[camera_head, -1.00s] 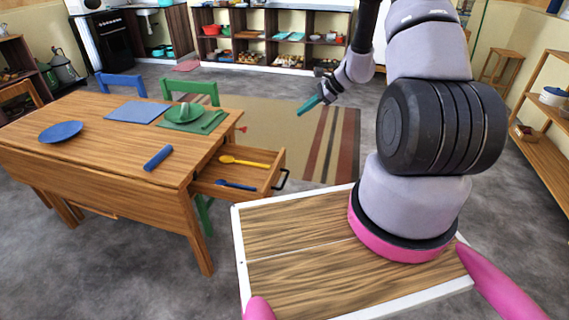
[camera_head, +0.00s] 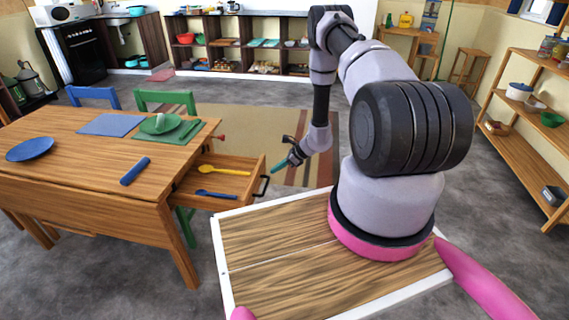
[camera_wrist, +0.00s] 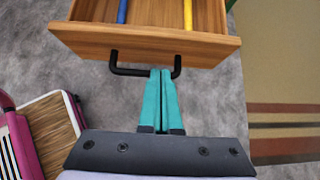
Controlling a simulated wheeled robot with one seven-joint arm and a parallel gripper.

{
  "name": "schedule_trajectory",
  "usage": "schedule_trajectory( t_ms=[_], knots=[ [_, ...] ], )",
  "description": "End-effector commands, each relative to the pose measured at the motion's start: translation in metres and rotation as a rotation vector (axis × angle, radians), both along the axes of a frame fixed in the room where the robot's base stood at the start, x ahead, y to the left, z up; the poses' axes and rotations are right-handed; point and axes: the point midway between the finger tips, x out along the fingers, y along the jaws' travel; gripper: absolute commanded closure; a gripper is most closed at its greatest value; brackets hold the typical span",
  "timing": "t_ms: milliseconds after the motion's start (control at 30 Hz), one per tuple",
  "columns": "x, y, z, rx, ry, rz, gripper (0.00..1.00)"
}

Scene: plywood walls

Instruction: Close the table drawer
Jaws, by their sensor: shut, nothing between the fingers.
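The wooden table (camera_head: 80,155) stands at the left in the head view. Its drawer (camera_head: 207,181) is pulled out on the table's right side and holds a yellow spoon (camera_head: 224,170) and a blue spoon (camera_head: 216,194). A black bar handle (camera_head: 261,187) is on the drawer front. My gripper (camera_head: 273,171) has teal fingers and is shut and empty, just to the right of the drawer front. In the wrist view the fingertips (camera_wrist: 162,72) appear at the handle (camera_wrist: 133,72), overlapping its bar. I cannot tell whether they touch it. The drawer front (camera_wrist: 145,41) lies just beyond.
On the table are a blue plate (camera_head: 30,149), a blue mat (camera_head: 110,125), a green plate (camera_head: 160,124) and a blue rolled item (camera_head: 134,171). A blue chair (camera_head: 93,96) and a green chair (camera_head: 166,99) stand behind it. Grey floor and a striped rug (camera_head: 255,135) lie around the drawer.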

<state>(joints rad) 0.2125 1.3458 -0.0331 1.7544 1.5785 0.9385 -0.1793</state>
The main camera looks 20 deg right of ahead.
Motion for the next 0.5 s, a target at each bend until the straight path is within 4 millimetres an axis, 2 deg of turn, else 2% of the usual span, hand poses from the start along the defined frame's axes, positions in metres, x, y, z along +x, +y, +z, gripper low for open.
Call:
schedule_trajectory(
  t_ms=[67,200,500],
  knots=[
    [0.005,0.011,-0.012,0.0,-0.001,0.002,1.0],
    [0.017,0.029,-0.01,0.0,-0.002,0.001,1.0],
    [0.025,0.044,-0.01,0.001,-0.001,0.0,1.0]
  ],
)
